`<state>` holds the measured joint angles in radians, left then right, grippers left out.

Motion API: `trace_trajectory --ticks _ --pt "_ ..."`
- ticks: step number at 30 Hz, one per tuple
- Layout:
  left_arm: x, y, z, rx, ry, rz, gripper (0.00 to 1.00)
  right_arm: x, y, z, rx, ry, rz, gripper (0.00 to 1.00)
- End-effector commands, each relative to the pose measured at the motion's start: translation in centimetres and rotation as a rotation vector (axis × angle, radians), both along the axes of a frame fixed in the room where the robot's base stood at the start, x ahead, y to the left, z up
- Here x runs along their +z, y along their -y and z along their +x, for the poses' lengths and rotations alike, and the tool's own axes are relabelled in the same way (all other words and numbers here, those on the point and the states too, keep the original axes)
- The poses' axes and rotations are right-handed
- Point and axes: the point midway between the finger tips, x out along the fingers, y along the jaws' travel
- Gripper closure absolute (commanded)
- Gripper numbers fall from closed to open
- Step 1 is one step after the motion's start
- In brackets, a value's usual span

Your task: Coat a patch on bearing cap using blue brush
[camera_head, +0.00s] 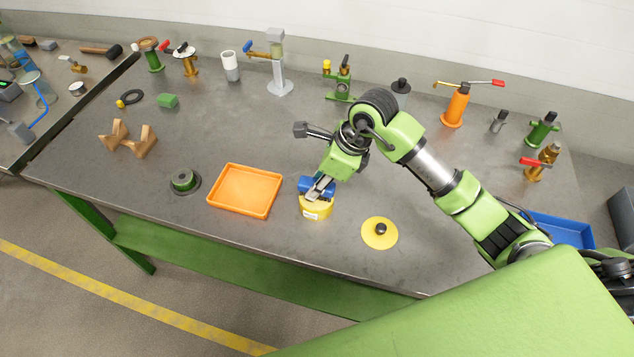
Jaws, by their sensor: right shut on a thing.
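My right gripper (317,193) reaches down from the right and is shut on the blue brush (304,183). Only blue parts of the brush show on either side of the fingers; its bristles are hidden. The brush is at the mouth of a yellow pot (317,211) with a pale label. I cannot tell how deep it sits in the pot. A green round part on a dark flange (184,181), perhaps the bearing cap, lies to the left, beyond the orange tray. My left gripper is not in view.
An orange tray (245,189) lies just left of the pot. A yellow lid with a black knob (379,235) lies to its right. A blue bin (562,230) stands right.

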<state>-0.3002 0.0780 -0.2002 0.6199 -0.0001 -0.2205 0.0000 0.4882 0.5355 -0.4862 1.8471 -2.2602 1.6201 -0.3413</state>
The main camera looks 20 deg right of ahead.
Motion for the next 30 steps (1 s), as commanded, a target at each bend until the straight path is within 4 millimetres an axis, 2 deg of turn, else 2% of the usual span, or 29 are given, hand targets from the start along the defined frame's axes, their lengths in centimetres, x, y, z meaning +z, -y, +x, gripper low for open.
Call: trace_trajectory --ticks 30 --pt "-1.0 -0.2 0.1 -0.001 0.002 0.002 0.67 -1.0 0.0 0.0 0.000 0.000 0.000 0.94"
